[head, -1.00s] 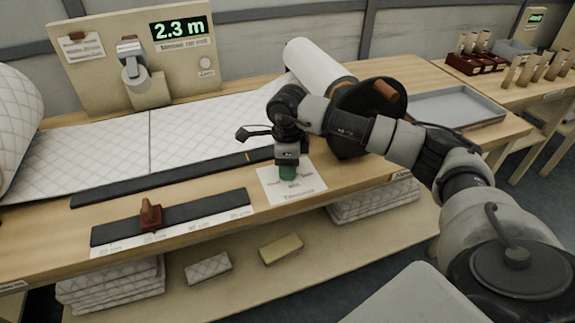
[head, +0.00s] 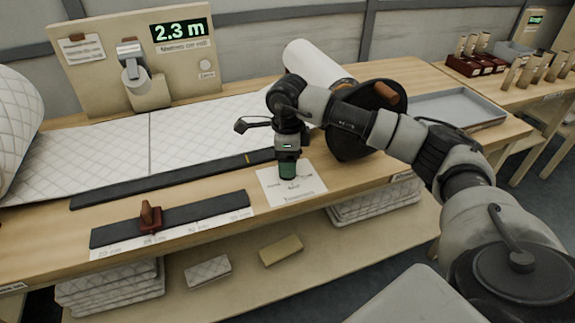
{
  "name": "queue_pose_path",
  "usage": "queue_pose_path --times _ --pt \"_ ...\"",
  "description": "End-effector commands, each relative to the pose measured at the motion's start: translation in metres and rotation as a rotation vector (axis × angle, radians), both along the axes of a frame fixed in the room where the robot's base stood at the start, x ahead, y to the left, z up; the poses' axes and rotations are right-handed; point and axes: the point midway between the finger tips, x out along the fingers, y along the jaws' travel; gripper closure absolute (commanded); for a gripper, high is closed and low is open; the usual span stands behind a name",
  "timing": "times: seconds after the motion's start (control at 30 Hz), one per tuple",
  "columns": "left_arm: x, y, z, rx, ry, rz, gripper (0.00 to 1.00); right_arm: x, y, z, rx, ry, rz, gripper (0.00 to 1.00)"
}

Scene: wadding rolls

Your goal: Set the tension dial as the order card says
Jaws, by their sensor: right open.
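The tension dial is a dark green upright knob (head: 287,170) on a white labelled plate (head: 305,187) at the front of the bench. My right gripper (head: 287,158) points straight down just above the knob, open and not closed on it. The fingertips are small and partly merge with the knob, so the exact gap is unclear. Which mark the dial points at is too small to read. A paper card (head: 82,50) is clipped on the upright board at back left; its text is unreadable. My left gripper is not in view.
Quilted wadding (head: 190,135) lies along the bench. A dark round end with a handle (head: 365,130) stands close behind my right arm.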

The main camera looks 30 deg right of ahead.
Motion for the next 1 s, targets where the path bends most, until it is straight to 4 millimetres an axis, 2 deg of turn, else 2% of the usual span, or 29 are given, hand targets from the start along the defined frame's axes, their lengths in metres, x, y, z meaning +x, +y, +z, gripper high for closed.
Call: queue_pose_path --times 0.03,0.2,0.4,0.57,1.0 --pt "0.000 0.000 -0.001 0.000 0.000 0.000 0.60 0.001 0.000 0.012 0.001 -0.006 0.000 0.32" --pt "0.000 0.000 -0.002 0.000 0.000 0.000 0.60 0.001 0.000 0.047 0.000 -0.005 0.001 0.32" --pt "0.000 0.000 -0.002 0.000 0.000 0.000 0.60 0.000 0.000 0.074 0.000 -0.002 0.001 0.32" --pt "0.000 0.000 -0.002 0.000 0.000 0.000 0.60 0.000 0.000 0.082 -0.001 -0.001 0.001 0.32" --pt "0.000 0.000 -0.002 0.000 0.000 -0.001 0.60 0.000 0.000 0.082 0.001 -0.001 0.001 0.32"
